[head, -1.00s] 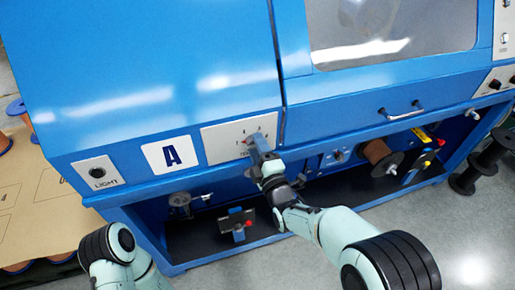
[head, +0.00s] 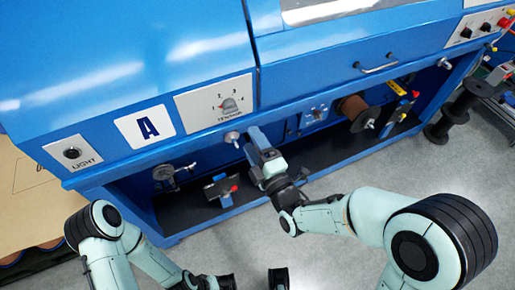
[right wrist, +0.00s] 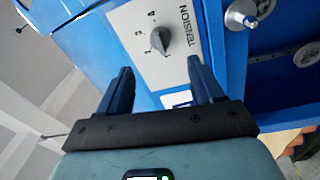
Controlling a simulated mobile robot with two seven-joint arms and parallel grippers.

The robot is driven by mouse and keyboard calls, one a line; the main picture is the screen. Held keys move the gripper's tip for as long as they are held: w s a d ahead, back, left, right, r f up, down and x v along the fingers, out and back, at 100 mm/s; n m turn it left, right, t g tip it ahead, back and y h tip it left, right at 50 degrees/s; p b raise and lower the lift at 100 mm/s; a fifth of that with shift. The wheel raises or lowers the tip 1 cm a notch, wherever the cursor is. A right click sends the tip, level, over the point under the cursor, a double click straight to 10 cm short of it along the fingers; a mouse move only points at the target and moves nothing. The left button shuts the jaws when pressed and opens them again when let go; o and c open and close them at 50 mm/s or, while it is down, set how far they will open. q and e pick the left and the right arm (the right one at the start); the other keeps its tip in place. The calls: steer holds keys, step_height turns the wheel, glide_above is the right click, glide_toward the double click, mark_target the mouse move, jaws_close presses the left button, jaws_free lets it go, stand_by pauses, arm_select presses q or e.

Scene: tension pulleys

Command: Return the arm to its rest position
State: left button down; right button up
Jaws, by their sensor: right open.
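My right gripper (head: 258,140) is below the tension panel (head: 197,110) of the blue machine. In the right wrist view its two fingers (right wrist: 160,82) are apart with nothing between them. The grey tension knob (head: 229,105) stands clear of the gripper; it also shows beyond the fingers in the right wrist view (right wrist: 160,39). My left arm (head: 100,228) is folded at the lower left. Dark parts at the bottom edge seem to belong to its hand, and its jaws cannot be made out.
The blue machine (head: 110,50) fills the back, with an open lower bay. Black spools (head: 452,118) stand at the right. Grey floor (head: 330,185) is clear in front.

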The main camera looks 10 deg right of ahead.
steer(key=shift+v, duration=0.95)
steer(key=s+d+f+m+g+h+p, duration=0.2)
steer(key=d+f+m+g, duration=0.15)
steer(key=f, duration=0.45)
steer(key=s+d+f+m+g+h+p, duration=0.1)
steer(key=s+d+f+m+g+p, duration=0.2)
steer(key=f, duration=0.5)
steer(key=s+d+f+m+g+h+p, duration=0.1)
steer(key=f+m+g+h+p, duration=0.1)
steer(key=f+m+g, duration=0.45)
steer(key=s+f+m+g+p, duration=0.1)
steer(key=s+f+m+g, duration=0.1)
steer(key=s, duration=0.4)
steer(key=s+f+m+g+y+p, duration=0.1)
steer(key=s+f+m, duration=0.3)
steer(key=s, duration=0.3)
steer(key=s+f+m+g+p, duration=0.2)
steer(key=s+f+m, duration=0.2)
steer(key=s+m, duration=0.1)
steer(key=shift+s+g+y, duration=0.3)
steer(key=shift+s+y, duration=0.1)
steer(key=shift+s, duration=0.35)
